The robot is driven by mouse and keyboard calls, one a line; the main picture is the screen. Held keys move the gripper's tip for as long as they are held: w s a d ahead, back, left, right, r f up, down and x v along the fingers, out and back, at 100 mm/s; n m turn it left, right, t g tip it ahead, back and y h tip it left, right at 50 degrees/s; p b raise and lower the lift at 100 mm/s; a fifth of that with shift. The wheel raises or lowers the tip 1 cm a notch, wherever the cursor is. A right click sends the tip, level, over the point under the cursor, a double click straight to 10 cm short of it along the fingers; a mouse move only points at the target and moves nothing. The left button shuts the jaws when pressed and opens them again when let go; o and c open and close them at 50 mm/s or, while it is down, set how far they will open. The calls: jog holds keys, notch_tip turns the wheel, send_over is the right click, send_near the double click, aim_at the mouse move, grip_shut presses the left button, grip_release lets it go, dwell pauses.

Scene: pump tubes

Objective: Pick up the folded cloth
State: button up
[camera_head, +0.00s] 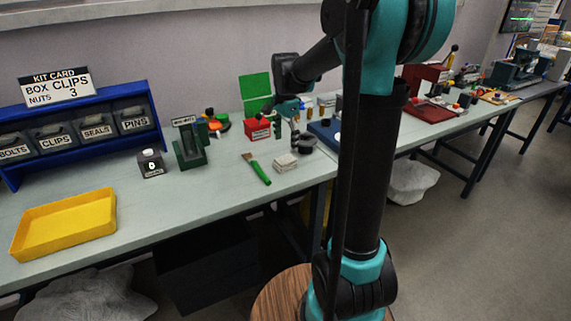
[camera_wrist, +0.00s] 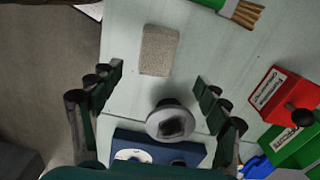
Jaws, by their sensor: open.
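The folded cloth (camera_head: 285,161) is a small, pale, flat stack on the bench near its front edge, just right of a green-handled brush. In the wrist view the cloth (camera_wrist: 159,50) is a beige-grey rectangle lying beyond my fingertips, roughly centred between them. My gripper (camera_wrist: 158,78) is open, with its dark green fingers spread wide and nothing held. In the head view my gripper (camera_head: 287,112) hangs over the bench behind the cloth, partly hard to make out among other items.
A round grey object (camera_wrist: 170,122) lies between my fingers, nearer the palm than the cloth. The brush (camera_head: 256,168), a red box (camera_wrist: 285,95) and a blue base (camera_wrist: 125,140) surround it. A yellow tray (camera_head: 65,243) sits at left. Bare bench surrounds the cloth.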

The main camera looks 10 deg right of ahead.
aim_at(285, 159)
jog(key=shift+s+a+f, duration=0.1)
jog(key=shift+s+f, duration=0.1)
jog(key=shift+f, duration=1.75)
jog(key=shift+s+a+f, duration=0.1)
jog(key=shift+s+f, duration=0.05)
jog(key=shift+f, duration=1.8)
jog(key=shift+c, duration=0.3)
jog(key=c, duration=1.1)
notch_tip(285, 159, up, 20)
